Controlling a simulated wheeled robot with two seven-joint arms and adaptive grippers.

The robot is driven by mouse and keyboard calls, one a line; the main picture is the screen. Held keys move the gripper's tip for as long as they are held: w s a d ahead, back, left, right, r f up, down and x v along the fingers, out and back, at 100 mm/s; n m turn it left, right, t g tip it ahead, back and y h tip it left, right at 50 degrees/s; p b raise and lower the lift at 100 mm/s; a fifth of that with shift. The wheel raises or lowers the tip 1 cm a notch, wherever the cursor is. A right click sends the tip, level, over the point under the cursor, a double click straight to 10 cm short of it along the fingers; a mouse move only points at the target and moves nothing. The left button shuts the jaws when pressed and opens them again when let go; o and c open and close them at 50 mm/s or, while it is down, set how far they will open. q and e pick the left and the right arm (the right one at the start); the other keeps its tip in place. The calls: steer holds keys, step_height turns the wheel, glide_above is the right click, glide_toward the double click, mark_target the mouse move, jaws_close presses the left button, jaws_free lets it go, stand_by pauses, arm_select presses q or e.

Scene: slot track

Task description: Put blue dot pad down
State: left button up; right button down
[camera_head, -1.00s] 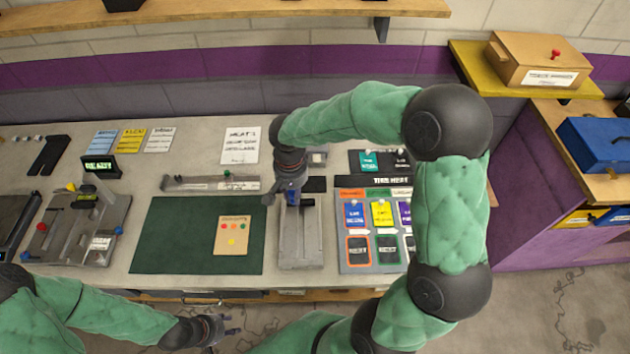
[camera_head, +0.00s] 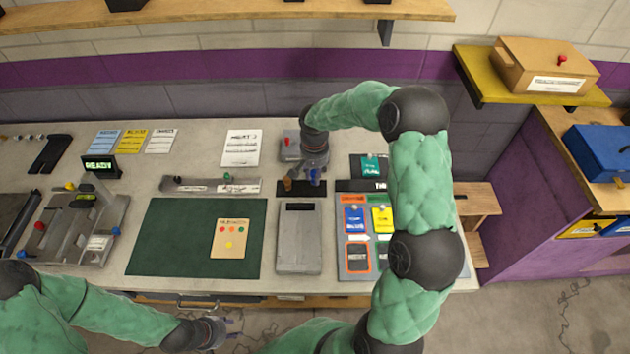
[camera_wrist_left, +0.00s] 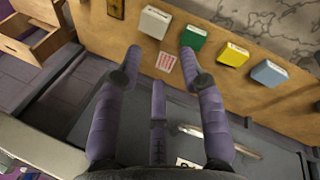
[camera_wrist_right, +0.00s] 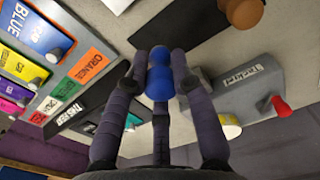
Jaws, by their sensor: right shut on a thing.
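The blue dot pad is a blue rounded knob (camera_wrist_right: 159,76) between the fingers of my right gripper (camera_wrist_right: 160,68). In the head view the blue dot pad (camera_head: 315,180) is at the right end of a small black mat (camera_head: 300,191). My right gripper (camera_head: 314,172) is shut on it from behind and above. I cannot tell whether its base touches the mat. A brown knobbed pad (camera_head: 287,184) stands at the mat's left end and shows in the right wrist view (camera_wrist_right: 243,12). My left gripper (camera_head: 232,334) is open and empty in front of the bench (camera_wrist_left: 155,65).
A grey block (camera_head: 299,240) lies just in front of the mat. A green mat (camera_head: 180,235) with a dotted tan card (camera_head: 230,240) is left of it. A card board (camera_head: 358,275) is to the right. A grey box with a red knob (camera_wrist_right: 279,106) stands close behind my right gripper.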

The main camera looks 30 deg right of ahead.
steer(key=shift+w+d+f, duration=0.4)
steer(key=shift+w+f, duration=0.05)
steer(key=shift+f, duration=0.25)
steer(key=shift+w+f+b, duration=0.1)
steer(key=shift+f+b, duration=0.3)
steer(key=shift+f, duration=1.25)
steer(key=shift+f, duration=0.15)
steer(key=c, duration=1.1)
jaws_free()
steer(key=shift+o, duration=0.2)
steer(key=shift+r, duration=0.2)
step_height(320, 180, up, 12)
steer(key=shift+p, duration=1)
